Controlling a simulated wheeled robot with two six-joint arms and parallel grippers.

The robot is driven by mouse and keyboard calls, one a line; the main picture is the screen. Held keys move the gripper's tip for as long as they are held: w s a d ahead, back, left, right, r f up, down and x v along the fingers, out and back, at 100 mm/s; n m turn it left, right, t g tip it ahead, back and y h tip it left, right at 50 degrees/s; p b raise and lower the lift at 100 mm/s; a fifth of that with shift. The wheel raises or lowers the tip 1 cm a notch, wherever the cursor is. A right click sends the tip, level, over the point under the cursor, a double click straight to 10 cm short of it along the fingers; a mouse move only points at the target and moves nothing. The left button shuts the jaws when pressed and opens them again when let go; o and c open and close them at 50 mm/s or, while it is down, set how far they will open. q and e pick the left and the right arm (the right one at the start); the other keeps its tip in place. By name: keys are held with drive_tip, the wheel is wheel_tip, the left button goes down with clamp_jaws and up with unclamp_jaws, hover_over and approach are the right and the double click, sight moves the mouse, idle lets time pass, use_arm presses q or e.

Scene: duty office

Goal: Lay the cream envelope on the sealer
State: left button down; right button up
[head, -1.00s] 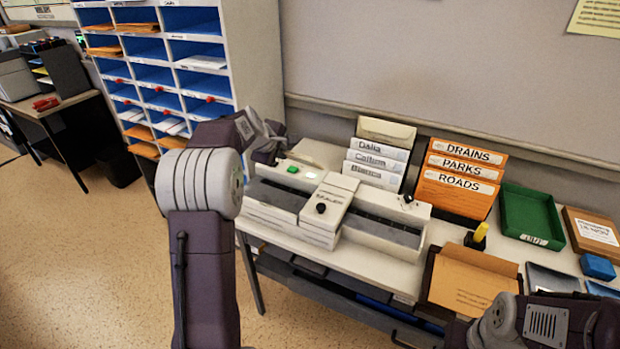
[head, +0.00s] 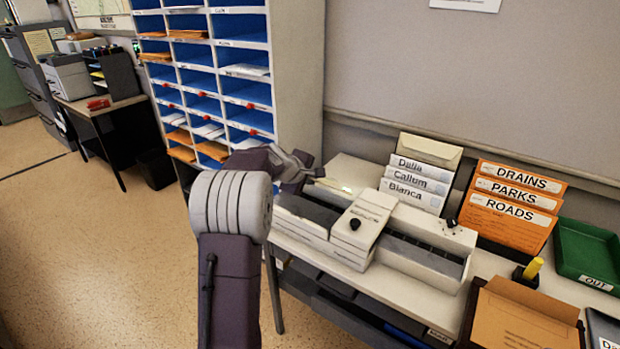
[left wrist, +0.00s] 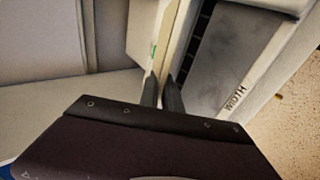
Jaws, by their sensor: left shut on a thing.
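A cream envelope (head: 430,150) stands upright at the back of a group of white envelopes labelled Dalia, Callum and Bianca. The pale sealer (head: 428,257), with dark channels and a raised middle block, is on the table in front of them. My left gripper (head: 318,177) is at the sealer's left end, by a small lit spot. In the left wrist view its fingers (left wrist: 161,88) are close together beside the sealer (left wrist: 275,55), with a green mark just beyond the tips. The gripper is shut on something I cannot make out. My right gripper is out of view.
Orange envelopes (head: 507,215), a green tray (head: 585,262) and a brown folder or box (head: 520,325) are to the right. A tall blue pigeonhole rack (head: 300,90) stands behind my left arm. Open floor lies to the left.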

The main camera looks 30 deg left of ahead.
use_arm(q)
wheel_tip(320, 180, down, 6)
drive_tip(key=b, duration=0.5)
drive_tip(key=shift+f, duration=0.15)
drive_tip(key=c, duration=1.5)
unclamp_jaws()
drive_tip(key=shift+r, duration=0.2)
drive_tip(key=p+v, duration=0.1)
drive_tip(key=v, duration=0.8)
drive_tip(key=shift+f, duration=0.1)
